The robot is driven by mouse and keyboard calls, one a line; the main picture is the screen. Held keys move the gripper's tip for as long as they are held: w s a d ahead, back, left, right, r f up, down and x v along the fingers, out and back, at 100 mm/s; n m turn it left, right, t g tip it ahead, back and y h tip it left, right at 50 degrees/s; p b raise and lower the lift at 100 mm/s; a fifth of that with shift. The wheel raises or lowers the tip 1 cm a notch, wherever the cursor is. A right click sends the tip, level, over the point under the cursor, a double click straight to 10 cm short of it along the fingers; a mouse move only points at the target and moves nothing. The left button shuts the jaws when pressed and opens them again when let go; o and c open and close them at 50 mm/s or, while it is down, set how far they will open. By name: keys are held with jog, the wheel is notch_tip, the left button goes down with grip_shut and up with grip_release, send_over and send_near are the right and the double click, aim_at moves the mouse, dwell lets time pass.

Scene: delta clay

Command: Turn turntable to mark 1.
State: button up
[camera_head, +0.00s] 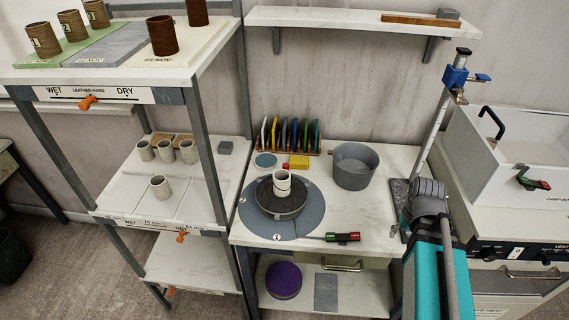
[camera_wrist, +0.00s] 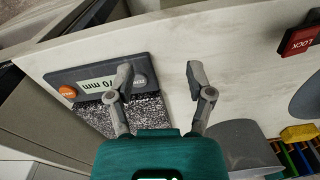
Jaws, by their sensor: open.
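The turntable is a dark round wheel (camera_head: 268,205) on a blue-grey disc (camera_head: 310,221) on the worktable. A pale cup (camera_head: 282,184) with a dark band stands on it. Mark 1 (camera_head: 276,237) is at the disc's front edge and mark 2 (camera_head: 243,199) at its left. A red-and-green switch (camera_head: 342,237) lies at the disc's front right; its red part, lettered LOCK (camera_wrist: 299,40), shows in the wrist view. My gripper (camera_wrist: 159,78) is open and empty above the table, right of the turntable in the head view. A grey edge (camera_wrist: 308,98) shows at the wrist view's right.
A height gauge (camera_head: 436,130) with a speckled base (camera_wrist: 142,105) and a 70 mm display (camera_wrist: 100,84) stands near my gripper. A grey basin (camera_head: 354,168), a yellow block (camera_head: 299,162) and a rack of coloured tools (camera_head: 290,137) stand behind. A shelf unit (camera_head: 110,205) is at left.

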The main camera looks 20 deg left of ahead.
jog(key=w+a+r+n+p, duration=0.1)
jog(key=a, duration=0.1)
jog(key=w+a+r+p, duration=0.1)
jog(key=w+a, duration=0.1)
jog(key=a, duration=0.1)
jog(key=w+a+r+n+p, duration=0.1)
jog(key=w+a+r, duration=0.1)
jog(key=shift+w+a+r+n+t+y, duration=0.1)
jog(key=shift+w+a+n+t+y, duration=0.1)
jog(key=shift+w+n+t+y, duration=0.1)
jog(key=w+a+r+n+y+p, duration=0.1)
jog(key=w+a+r+n+p, duration=0.25)
jog(key=a, duration=0.75)
jog(key=n+t+y+p, duration=0.1)
jog(key=n+y+p, duration=0.1)
jog(key=n+p, duration=0.3)
send_near(286, 165)
notch_tip(286, 165, up, 3)
jog(key=shift+s+d+m+t+p, duration=0.3)
jog(key=shift+s+d+m+p, duration=0.05)
jog(key=shift+s+d, duration=0.15)
jog(key=shift+f, duration=0.15)
jog(key=b+x, duration=1.2)
jog(key=x, duration=0.1)
jog(key=shift+a+f+b, duration=0.1)
jog(key=shift+f+b, duration=0.1)
jog(key=shift+b, duration=0.2)
jog(key=shift+c, duration=0.2)
